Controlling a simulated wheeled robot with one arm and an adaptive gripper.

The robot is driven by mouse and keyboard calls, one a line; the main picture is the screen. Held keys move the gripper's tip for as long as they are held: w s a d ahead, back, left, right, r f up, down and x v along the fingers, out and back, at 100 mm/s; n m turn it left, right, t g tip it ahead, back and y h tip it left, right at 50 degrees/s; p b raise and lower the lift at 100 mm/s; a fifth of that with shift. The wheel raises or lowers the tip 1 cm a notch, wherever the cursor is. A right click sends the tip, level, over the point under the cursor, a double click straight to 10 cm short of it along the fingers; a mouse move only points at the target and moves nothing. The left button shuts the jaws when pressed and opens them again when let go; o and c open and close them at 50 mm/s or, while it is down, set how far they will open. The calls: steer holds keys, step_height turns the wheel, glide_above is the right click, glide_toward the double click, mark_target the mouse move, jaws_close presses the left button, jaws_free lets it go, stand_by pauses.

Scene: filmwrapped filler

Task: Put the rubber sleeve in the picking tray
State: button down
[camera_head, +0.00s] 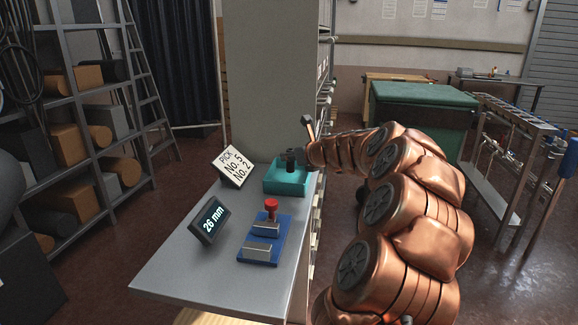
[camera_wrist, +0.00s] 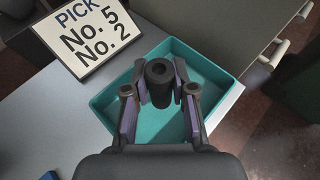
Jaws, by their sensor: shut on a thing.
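The rubber sleeve (camera_wrist: 159,80) is a short black tube with a round hole in its end. My gripper (camera_wrist: 160,90) is shut on it, one finger on each side, in the wrist view. The picking tray (camera_wrist: 113,92) is a teal, open, shallow box directly below the sleeve in that view. Whether the sleeve touches the tray floor cannot be told. In the head view the tray (camera_head: 271,187) stands at the far end of the grey table, and my gripper (camera_head: 292,160) is over it, with the sleeve hard to make out there.
A sign reading "PICK No. 5 No. 2" (camera_head: 236,166) stands left of the tray. A "26 mm" display (camera_head: 209,220) and a blue fixture (camera_head: 279,247) with a red-topped part (camera_head: 271,207) are nearer on the table (camera_head: 180,270). A grey pillar (camera_head: 265,75) rises behind.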

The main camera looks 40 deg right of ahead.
mark_target(290, 164)
steer(key=shift+w+d+f, duration=0.1)
steer(key=shift+w+d, duration=0.2)
steer(key=shift+w, duration=0.4)
steer(key=shift+f+b, duration=0.5)
steer(key=shift+f, duration=1.2)
steer(key=c, duration=1)
jaws_free()
steer(key=shift+f, duration=0.15)
steer(key=shift+o, duration=0.2)
steer(key=shift+s+r, duration=0.15)
steer(key=shift+r, duration=0.1)
steer(key=p+v, duration=0.1)
steer(key=v, duration=1)
steer(key=shift+s, duration=0.35)
steer(key=shift+r, duration=0.15)
